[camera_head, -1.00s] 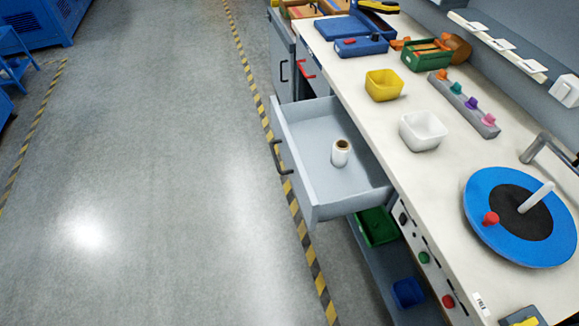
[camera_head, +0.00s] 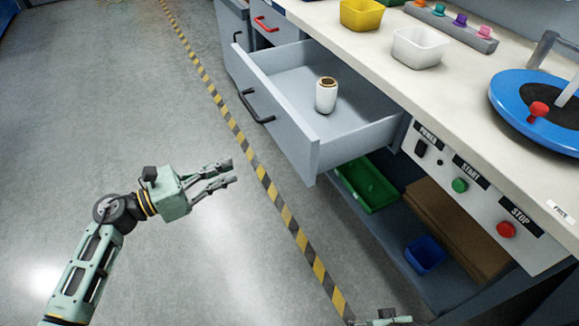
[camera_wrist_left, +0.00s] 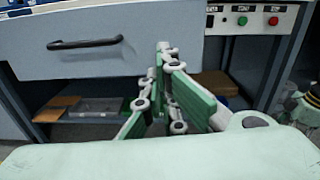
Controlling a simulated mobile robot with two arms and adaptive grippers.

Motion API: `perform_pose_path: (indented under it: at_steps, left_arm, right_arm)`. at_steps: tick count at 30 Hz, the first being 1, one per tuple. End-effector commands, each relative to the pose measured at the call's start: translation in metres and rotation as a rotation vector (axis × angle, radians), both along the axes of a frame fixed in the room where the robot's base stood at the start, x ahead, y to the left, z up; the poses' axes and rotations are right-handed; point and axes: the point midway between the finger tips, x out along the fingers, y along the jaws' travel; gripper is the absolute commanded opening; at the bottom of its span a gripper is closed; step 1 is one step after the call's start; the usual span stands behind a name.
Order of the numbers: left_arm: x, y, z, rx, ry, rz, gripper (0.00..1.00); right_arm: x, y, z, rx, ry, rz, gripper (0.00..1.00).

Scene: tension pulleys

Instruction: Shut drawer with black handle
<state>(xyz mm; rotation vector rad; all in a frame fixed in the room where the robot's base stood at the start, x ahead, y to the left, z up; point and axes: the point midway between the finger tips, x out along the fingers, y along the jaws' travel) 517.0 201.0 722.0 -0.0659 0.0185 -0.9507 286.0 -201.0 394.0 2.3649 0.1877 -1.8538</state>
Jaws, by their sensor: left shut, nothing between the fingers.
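The grey drawer (camera_head: 280,124) with the black handle (camera_head: 255,106) is pulled out from under the workbench. A white spool (camera_head: 326,95) stands inside it. My left gripper (camera_head: 231,172) is shut and empty, in the air in front of the drawer and apart from it. In the left wrist view, the drawer front (camera_wrist_left: 160,40) is ahead of the shut fingers (camera_wrist_left: 165,52), with the black handle (camera_wrist_left: 85,43) to their left. Only a small part of my right gripper (camera_head: 385,318) shows at the bottom edge of the head view, so its jaws cannot be judged.
The workbench top (camera_head: 365,62) holds a yellow bin (camera_head: 362,14), a white bin (camera_head: 420,47) and a blue disc (camera_head: 510,100). A panel with a green button (camera_head: 460,185) and a red button (camera_head: 506,229) is right of the drawer. A green tray (camera_head: 368,186) sits below. Floor at left is clear.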

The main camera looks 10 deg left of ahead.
Motion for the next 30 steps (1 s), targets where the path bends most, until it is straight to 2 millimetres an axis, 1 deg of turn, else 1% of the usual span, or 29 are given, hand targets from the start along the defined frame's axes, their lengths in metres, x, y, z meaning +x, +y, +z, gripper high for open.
perform_pose_path:
  at_steps: [3,8,18,21,27,30]
  left_arm:
    - [-0.003,-0.006,0.002,0.049,-0.050,-0.028,0.00]
    - [0.007,-0.021,0.005,0.048,-0.052,-0.029,0.00]
    - [0.048,-0.081,0.005,0.044,-0.049,-0.027,0.00]
    - [0.058,-0.096,0.005,0.045,-0.048,-0.027,0.00]
    - [0.071,-0.115,0.003,0.045,-0.046,-0.025,0.00]
    - [0.074,-0.119,0.003,0.046,-0.046,-0.025,0.00]
  right_arm:
    - [0.001,0.000,0.002,0.000,-0.003,0.000,0.86]
    - [0.000,0.000,-0.002,0.000,0.001,0.000,0.86]
    - [-0.006,-0.001,-0.023,-0.002,0.013,0.002,0.86]
    - [-0.007,-0.001,-0.027,-0.001,0.014,0.003,0.86]
    - [-0.009,-0.001,-0.033,-0.002,0.017,0.003,0.86]
    - [-0.009,-0.001,-0.035,-0.002,0.018,0.003,0.86]
